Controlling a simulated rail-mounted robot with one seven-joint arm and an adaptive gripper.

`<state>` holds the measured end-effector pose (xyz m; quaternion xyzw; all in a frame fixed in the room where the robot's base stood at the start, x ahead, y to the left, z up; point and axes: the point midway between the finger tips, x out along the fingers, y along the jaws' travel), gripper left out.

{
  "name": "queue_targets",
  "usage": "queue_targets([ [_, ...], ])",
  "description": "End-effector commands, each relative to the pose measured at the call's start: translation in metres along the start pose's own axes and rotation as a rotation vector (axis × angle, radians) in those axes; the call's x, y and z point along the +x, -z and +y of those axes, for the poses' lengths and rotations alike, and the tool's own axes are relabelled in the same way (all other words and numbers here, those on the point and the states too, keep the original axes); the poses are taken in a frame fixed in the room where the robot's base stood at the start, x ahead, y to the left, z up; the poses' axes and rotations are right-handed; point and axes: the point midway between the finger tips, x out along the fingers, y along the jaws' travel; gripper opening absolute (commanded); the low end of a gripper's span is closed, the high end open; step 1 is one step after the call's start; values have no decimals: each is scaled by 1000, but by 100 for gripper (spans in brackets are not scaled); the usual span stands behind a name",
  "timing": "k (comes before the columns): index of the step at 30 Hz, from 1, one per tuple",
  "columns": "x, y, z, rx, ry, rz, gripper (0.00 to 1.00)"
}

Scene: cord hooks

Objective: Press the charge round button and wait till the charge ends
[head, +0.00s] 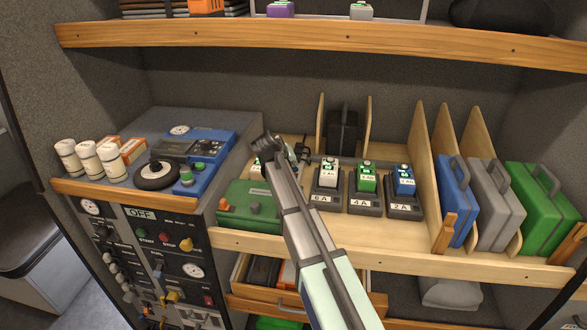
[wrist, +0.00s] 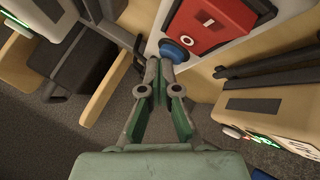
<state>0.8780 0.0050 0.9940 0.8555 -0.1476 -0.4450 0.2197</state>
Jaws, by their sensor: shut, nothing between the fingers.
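In the wrist view, a blue round button (wrist: 176,51) sits on a pale panel beside a red block (wrist: 215,22) with white markings. The fingertips of my gripper (wrist: 160,62) are together and empty, right beside the button's lower left edge; I cannot tell whether they touch it. In the head view, my gripper (head: 264,143) reaches over the left part of the middle shelf, and my arm hides what lies beneath. Black chargers marked 6 A (head: 324,196), 4 A (head: 363,204) and 2 A (head: 403,208) stand to the right, each with a battery on it.
A green case (head: 247,205) lies left of my arm. A black case (head: 342,130) stands behind between wooden dividers. Blue (head: 459,210), grey (head: 496,208) and green (head: 540,195) cases stand at the right. A control panel (head: 160,255) is at the left. The upper shelf (head: 330,38) runs above.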

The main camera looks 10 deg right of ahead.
Motion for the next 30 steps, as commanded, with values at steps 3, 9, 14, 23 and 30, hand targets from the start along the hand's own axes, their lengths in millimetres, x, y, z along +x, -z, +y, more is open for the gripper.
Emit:
queue_targets([
  [3, 1, -1, -1, 0, 0, -1, 0],
  [9, 2, -2, -2, 0, 0, -1, 0],
  [14, 2, -2, -2, 0, 0, -1, 0],
  [23, -3, 2, 2, 0, 0, 0, 0],
  [30, -10, 7, 7, 0, 0, 0, 0],
])
